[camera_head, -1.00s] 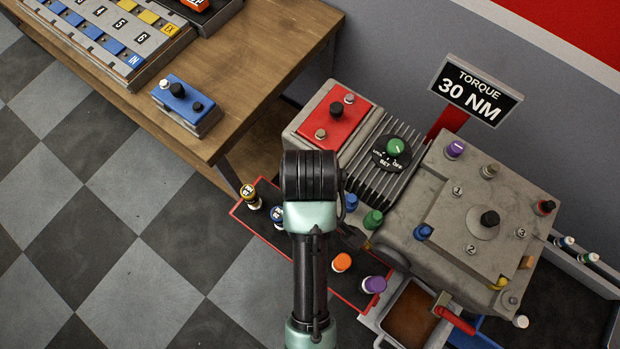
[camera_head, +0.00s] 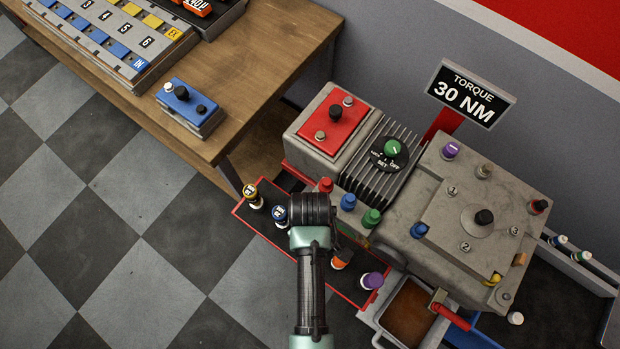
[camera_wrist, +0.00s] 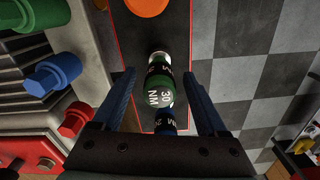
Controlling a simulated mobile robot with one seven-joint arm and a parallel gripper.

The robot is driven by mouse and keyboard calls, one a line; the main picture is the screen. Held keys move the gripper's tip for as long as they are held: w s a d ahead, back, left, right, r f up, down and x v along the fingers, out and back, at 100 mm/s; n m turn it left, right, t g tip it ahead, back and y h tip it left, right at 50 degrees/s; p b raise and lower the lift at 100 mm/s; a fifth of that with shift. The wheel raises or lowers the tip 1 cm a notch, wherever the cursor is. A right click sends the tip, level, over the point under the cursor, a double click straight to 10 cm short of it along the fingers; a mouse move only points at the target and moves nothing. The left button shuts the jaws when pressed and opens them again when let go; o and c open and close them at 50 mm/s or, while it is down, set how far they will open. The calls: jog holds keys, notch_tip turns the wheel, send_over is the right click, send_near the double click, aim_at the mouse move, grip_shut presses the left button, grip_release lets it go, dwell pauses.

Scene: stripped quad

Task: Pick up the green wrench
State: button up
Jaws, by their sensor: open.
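My gripper (camera_wrist: 160,78) is open, with one blue finger on each side of the wrench and a gap on both sides. In the head view my wrist (camera_head: 312,212) is over the tray and hides the wrench and the fingers.
A blue-banded wrench (camera_head: 280,215) and a yellow-banded one (camera_head: 252,194) stand left in the tray. An orange-topped one (camera_head: 340,261) and a purple-topped one (camera_head: 372,281) stand right. Beside the tray is a grey machine (camera_head: 440,200) with red, blue and green knobs.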

jog(key=shift+f, duration=0.5)
grip_shut()
